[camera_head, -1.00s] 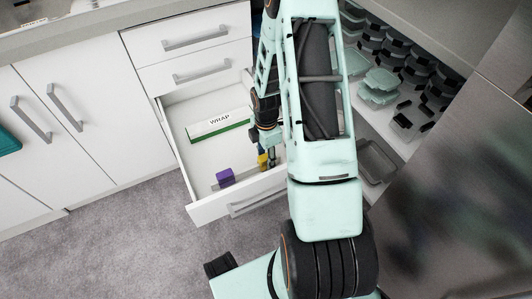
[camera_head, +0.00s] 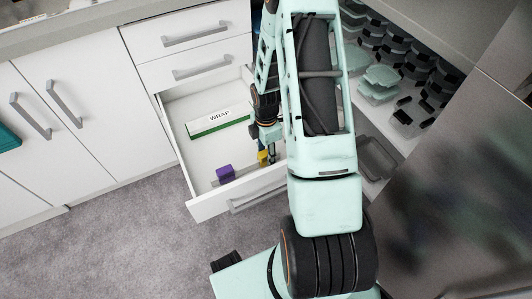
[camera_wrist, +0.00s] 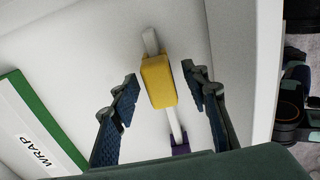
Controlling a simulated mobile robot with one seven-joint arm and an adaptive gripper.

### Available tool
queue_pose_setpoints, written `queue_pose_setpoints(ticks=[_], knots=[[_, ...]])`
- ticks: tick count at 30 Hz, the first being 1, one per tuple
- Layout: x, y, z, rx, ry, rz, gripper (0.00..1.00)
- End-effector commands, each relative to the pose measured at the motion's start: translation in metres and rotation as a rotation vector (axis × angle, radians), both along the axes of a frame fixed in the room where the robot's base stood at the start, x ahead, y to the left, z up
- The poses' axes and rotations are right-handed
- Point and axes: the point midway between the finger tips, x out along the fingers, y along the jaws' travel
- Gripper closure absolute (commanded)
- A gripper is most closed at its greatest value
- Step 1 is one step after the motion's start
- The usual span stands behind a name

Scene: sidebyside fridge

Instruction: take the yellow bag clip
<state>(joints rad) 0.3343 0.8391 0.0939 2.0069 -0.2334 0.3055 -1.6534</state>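The yellow bag clip (camera_wrist: 158,82) lies in the open drawer, with a pale strip running out from both ends of its yellow part. In the wrist view my gripper (camera_wrist: 160,92) is open, with one finger on each side of the yellow part and a visible gap to each. In the head view my gripper (camera_head: 270,150) reaches down into the drawer beside the yellow clip (camera_head: 262,157), which is partly hidden by it. A purple clip (camera_head: 225,173) lies to the left near the drawer front; part of it also shows in the wrist view (camera_wrist: 180,149).
The open drawer (camera_head: 205,208) has walls close around my gripper. A WRAP box (camera_head: 218,122) with a green side lies further back in it. Stacked containers (camera_head: 385,80) fill a shelf to the right, beside a grey metal surface (camera_head: 450,200). Free floor lies at lower left.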

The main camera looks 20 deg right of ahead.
Motion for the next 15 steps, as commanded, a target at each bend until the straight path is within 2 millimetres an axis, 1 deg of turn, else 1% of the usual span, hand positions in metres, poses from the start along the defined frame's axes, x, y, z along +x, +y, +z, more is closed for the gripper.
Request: queue_pose_setpoints(ticks=[5, 8, 11, 15], knots=[[0.000, 0.000, 0.001, 0.000, 0.000, 0.000, 0.58], [0.001, 0.000, 0.006, 0.000, -0.002, -0.001, 0.58], [0.001, -0.001, 0.018, -0.001, -0.003, -0.001, 0.58], [0.001, -0.001, 0.042, -0.001, -0.005, 0.000, 0.58]])
